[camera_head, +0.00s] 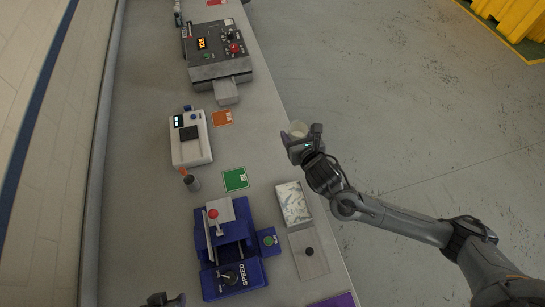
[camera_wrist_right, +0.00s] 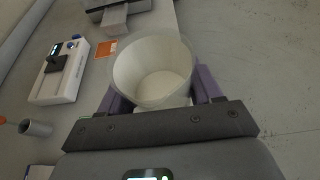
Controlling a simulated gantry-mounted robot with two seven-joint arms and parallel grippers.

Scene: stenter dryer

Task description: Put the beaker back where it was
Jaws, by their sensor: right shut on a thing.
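The beaker (camera_wrist_right: 152,70) is a pale, translucent cup seen from above in the right wrist view, with a whitish bottom inside. My right gripper (camera_head: 301,133) is shut on it, with a purple finger on each side. In the head view the beaker (camera_head: 297,129) is small and held beside the right edge of the bench, over the floor in the picture. My left gripper (camera_head: 166,299) shows only in part at the bottom edge of the head view, and its jaws are not clear.
The long grey bench (camera_head: 146,215) carries a white scale (camera_head: 190,139), a dark control machine (camera_head: 218,52), a blue machine (camera_head: 230,250) and a grey cup (camera_head: 192,183). Flat orange (camera_head: 222,118) and green (camera_head: 236,179) cards and a marbled block (camera_head: 293,203) lie near the right edge.

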